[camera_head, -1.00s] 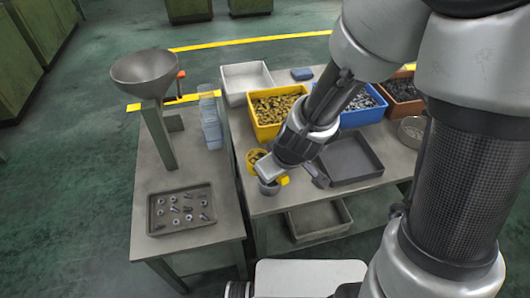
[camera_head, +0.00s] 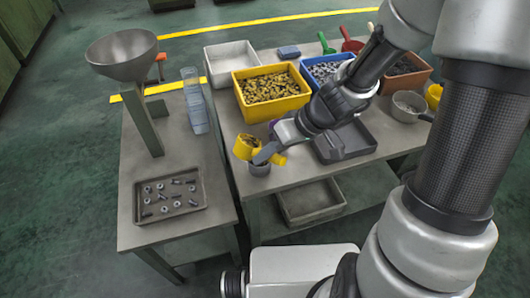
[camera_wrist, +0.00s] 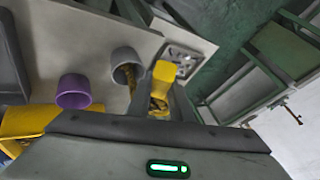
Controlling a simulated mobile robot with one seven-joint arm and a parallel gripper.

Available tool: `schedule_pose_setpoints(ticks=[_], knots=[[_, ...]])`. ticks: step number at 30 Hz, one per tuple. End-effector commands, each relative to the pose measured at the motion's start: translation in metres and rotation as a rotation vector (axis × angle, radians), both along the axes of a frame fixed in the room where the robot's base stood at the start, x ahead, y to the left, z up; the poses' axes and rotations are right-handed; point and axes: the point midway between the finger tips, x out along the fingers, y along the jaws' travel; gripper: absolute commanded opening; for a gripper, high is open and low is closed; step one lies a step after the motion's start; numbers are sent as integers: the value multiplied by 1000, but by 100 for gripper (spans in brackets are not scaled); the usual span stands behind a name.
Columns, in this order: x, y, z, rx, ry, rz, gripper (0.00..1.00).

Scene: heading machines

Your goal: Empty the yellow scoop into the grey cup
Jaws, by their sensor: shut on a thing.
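My gripper (camera_head: 268,156) is shut on the yellow scoop (camera_head: 246,147), at the front left of the right-hand table. The scoop is tilted, its round bowl turned on its side just above and behind the grey cup (camera_head: 259,168). The cup stands upright, partly hidden by my gripper. In the wrist view the yellow scoop (camera_wrist: 163,72) shows at my gripper (camera_wrist: 160,108), with brass pieces beside it. The grey cup (camera_wrist: 126,57) there has brass-coloured pieces at its mouth. I cannot tell how many are still in the scoop.
A purple cup (camera_wrist: 74,92) stands near the grey cup. A yellow bin (camera_head: 271,112) of brass pieces, a blue bin (camera_head: 330,84) and a dark tray (camera_head: 347,158) lie behind and right. A funnel (camera_head: 122,52) and parts tray (camera_head: 168,214) occupy the left table.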

Motion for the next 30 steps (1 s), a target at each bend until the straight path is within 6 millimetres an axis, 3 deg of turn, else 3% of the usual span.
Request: schedule_pose_setpoints(ticks=[8,9,21,30], knots=[[4,-7,1,223,152,-4,0],[7,-9,-13,261,171,-4,0],[13,-20,-27,610,404,1,0],[16,-25,-31,747,497,1,0]])
